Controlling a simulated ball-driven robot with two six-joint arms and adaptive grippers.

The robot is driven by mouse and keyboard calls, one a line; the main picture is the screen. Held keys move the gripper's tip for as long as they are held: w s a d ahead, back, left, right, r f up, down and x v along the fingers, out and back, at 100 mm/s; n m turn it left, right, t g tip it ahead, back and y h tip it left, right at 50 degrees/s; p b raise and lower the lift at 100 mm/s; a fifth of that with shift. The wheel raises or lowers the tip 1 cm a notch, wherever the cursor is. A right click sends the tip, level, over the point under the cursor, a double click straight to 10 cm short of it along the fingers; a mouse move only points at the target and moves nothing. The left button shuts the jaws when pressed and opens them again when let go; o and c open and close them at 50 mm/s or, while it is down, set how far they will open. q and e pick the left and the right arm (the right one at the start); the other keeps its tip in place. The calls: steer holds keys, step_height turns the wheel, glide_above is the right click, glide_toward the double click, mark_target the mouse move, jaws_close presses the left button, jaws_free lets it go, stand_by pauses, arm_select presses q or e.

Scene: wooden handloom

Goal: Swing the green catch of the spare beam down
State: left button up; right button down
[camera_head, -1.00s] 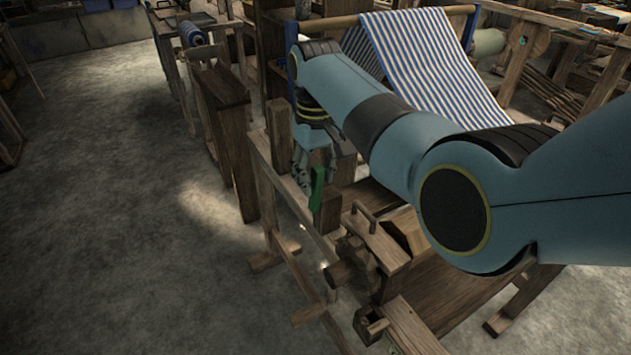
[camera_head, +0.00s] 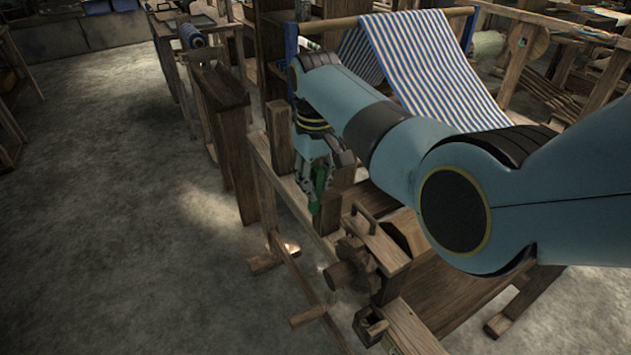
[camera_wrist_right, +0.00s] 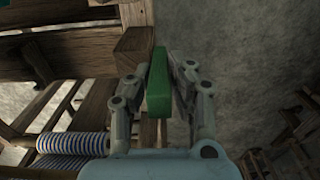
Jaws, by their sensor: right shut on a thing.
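The green catch (camera_head: 315,200) is on the wooden frame near the middle of the head view, partly hidden by my right gripper (camera_head: 314,186). In the right wrist view the green catch (camera_wrist_right: 158,84) is a long green bar between the two fingers of my right gripper (camera_wrist_right: 159,92), which is shut on it. The wooden post end beside the catch shows in the wrist view. The spare beam cannot be told apart with certainty from the other timbers. My left gripper is not in view.
Blue-and-white striped cloth (camera_head: 425,75) hangs at the back. A wooden block with a handle (camera_head: 372,235) and a round wooden knob (camera_head: 345,275) stand in front of the gripper. A striped roll (camera_wrist_right: 75,143) is at lower left in the wrist view. Open floor (camera_head: 110,230) lies left.

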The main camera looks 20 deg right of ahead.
steer(key=shift+s+r+p, duration=0.15)
steer(key=shift+s+p, duration=0.05)
steer(key=shift+p, duration=0.45)
steer(key=shift+s+d+f+t+y+p, duration=0.15)
steer(key=shift+s+f+t+y+p, duration=0.15)
steer(key=shift+s+t+p, duration=0.65)
steer(key=shift+s+d+f+t+y+p, duration=0.15)
steer(key=shift+s+f+t+p, duration=0.25)
steer(key=shift+t+p, duration=1.05)
steer(key=shift+s+d+f+t+y+p, duration=0.25)
steer(key=shift+s+t+p, duration=0.35)
steer(key=shift+t+p, duration=0.6)
steer(key=shift+a+f, duration=0.1)
steer(key=shift+f, duration=0.05)
steer(key=c, duration=1.2)
jaws_free()
steer(key=shift+c, duration=0.2)
